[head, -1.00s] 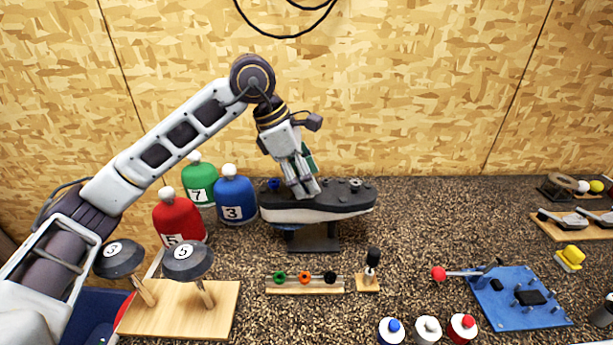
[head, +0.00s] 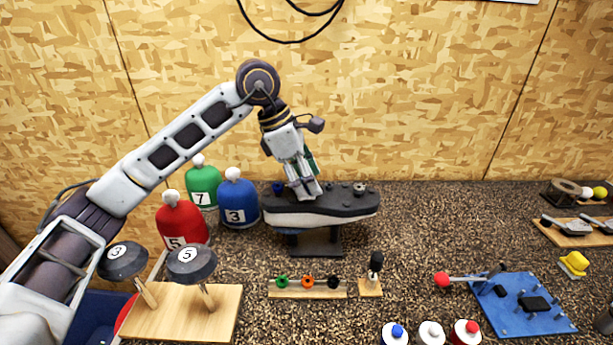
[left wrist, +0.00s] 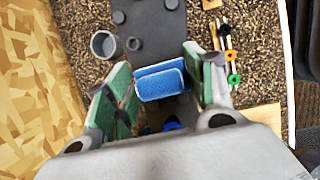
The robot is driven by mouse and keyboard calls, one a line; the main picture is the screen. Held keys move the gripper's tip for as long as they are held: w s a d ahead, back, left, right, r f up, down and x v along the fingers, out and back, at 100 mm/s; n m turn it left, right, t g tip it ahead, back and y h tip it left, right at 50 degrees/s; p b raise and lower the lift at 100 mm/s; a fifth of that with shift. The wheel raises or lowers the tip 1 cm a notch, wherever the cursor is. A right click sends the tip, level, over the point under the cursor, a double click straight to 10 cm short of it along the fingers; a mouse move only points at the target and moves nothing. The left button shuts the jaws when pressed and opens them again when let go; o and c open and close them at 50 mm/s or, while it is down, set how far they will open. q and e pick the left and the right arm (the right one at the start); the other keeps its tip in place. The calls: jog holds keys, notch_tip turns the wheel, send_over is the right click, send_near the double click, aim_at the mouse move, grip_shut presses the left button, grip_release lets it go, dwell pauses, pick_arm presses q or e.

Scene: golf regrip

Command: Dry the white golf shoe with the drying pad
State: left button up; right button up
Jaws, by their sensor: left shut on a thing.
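The golf shoe (head: 318,219) sits sole-up on a dark stand (head: 318,244); its white upper faces down and its dark sole (head: 340,203) with several studs faces up. It also shows in the left wrist view as a dark studded sole (left wrist: 150,38). My left gripper (head: 308,190) points down at the left half of the sole. In the left wrist view its green-padded fingers stand on either side of the blue drying pad (left wrist: 160,84), which it holds. The pad's underside is hidden, so contact with the sole cannot be told. My right gripper is not in view.
Red (head: 181,219), green (head: 203,183) and blue (head: 238,199) numbered covers stand left of the shoe. Dark club heads (head: 191,262) stand front left. A ring rack (head: 307,288) lies in front of the shoe. A blue board (head: 522,304) is at right.

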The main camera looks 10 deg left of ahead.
pick_arm(q)
jog(key=shift+s+d+f+p, duration=0.1)
jog(key=shift+s+d+p, duration=0.15)
jog(key=shift+p, duration=0.25)
jog(key=shift+w+r, duration=0.1)
jog(key=shift+r, duration=0.2)
jog(key=shift+w+d+r+p, duration=0.25)
jog(key=shift+w+r+p, duration=0.25)
jog(key=shift+w+p, duration=0.05)
jog(key=shift+p+v, duration=0.6)
jog(key=shift+v, duration=0.7)
jog(key=shift+d+r+p, duration=0.15)
jog(key=shift+r+p, duration=0.15)
jog(key=shift+r, duration=0.2)
jog(key=shift+r, duration=0.1)
jog(key=p+v, duration=0.1)
jog(key=p, duration=0.3)
jog(key=p+v, duration=0.2)
jog(key=p, duration=0.2)
jog(key=shift+w+d+r, duration=0.1)
jog(key=shift+d+r, duration=0.15)
jog(key=shift+r, duration=0.2)
jog(key=shift+f, duration=0.25)
